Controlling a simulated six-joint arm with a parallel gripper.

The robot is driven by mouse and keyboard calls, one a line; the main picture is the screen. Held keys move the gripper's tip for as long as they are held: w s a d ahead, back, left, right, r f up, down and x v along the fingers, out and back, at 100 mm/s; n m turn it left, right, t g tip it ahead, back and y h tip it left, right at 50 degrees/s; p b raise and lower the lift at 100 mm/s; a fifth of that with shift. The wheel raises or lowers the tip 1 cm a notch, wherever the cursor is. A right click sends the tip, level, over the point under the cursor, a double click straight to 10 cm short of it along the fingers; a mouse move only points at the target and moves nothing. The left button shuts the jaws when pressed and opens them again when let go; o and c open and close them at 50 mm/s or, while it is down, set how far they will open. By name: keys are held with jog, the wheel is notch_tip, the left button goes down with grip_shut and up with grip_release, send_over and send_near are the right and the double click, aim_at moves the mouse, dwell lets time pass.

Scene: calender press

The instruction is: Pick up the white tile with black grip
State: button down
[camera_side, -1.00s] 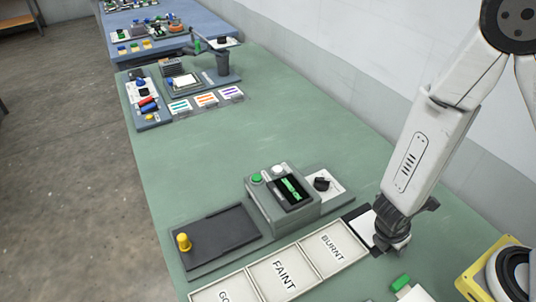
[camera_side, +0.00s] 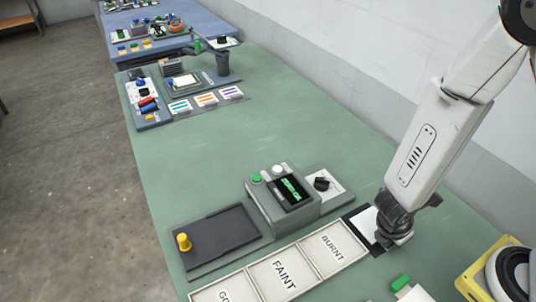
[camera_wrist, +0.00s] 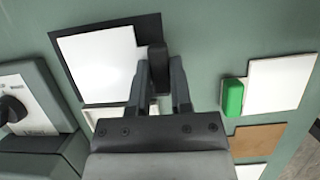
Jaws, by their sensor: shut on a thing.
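The white tile (camera_wrist: 98,62) lies at or just above a black pad (camera_wrist: 148,28) in the wrist view. Its black grip (camera_wrist: 157,54) stands at the tile's right edge, between my fingers. My gripper (camera_wrist: 161,75) is shut on this grip. In the side view the tile (camera_side: 368,222) shows beyond the BURNT compartment, partly hidden by my gripper (camera_side: 385,246). I cannot tell whether the tile is clear of the pad.
A tray with compartments marked FAINT (camera_side: 285,273) and BURNT (camera_side: 333,247) adjoins the pad. A grey device (camera_side: 283,204) with a screen stands behind it. A white tile with a green grip (camera_wrist: 232,98) lies to the right. The middle of the green table is clear.

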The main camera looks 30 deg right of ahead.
jog(key=shift+r, duration=4.3)
